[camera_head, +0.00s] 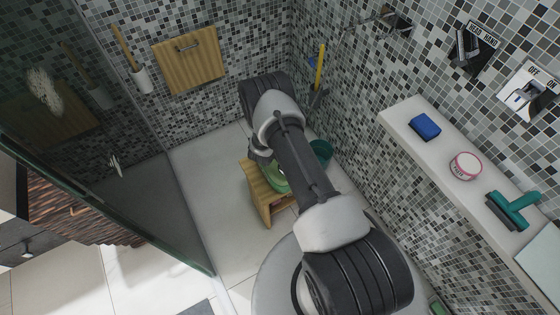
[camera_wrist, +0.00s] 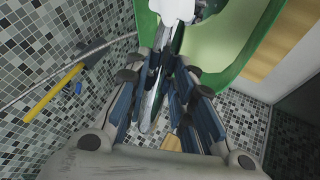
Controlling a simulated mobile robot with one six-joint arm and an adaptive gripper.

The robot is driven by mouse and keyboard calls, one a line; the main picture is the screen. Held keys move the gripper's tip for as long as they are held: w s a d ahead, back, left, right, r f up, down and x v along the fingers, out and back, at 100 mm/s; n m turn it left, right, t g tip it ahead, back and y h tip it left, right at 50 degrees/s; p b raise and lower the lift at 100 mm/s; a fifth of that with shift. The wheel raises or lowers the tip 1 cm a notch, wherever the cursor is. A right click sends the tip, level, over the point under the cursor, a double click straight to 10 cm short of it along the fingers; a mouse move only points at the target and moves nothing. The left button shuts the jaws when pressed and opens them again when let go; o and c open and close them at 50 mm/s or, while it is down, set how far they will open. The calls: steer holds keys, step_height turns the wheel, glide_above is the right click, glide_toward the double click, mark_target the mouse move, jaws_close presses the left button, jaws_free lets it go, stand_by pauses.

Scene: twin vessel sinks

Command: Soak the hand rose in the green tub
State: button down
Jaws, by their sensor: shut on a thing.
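My gripper (camera_wrist: 177,58) is shut on a pale, slim thing, which looks like the hand rose (camera_wrist: 184,9). Its white end reaches past the fingertips at the top of the wrist view, in front of the green tub. The green tub (camera_wrist: 252,55) has a bright green rim and a pale green inside. In the head view the tub (camera_head: 279,184) sits on a wooden stool (camera_head: 257,194), partly hidden by my arm. I cannot tell whether the rose touches the tub or its contents. My gripper is mostly hidden behind my arm in the head view.
A teal bucket (camera_head: 321,150) stands beside the stool near the tiled wall. A yellow-handled tool (camera_head: 320,66) is by the wall. The ledge (camera_head: 398,110) holds a blue sponge (camera_head: 425,126), a round tin (camera_head: 466,165) and a teal squeegee (camera_head: 513,209). A glass screen edge (camera_head: 150,200) is at left.

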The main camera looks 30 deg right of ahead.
steer(key=shift+r, duration=0.1)
steer(key=shift+r+p, duration=1.2)
steer(key=shift+r, duration=0.75)
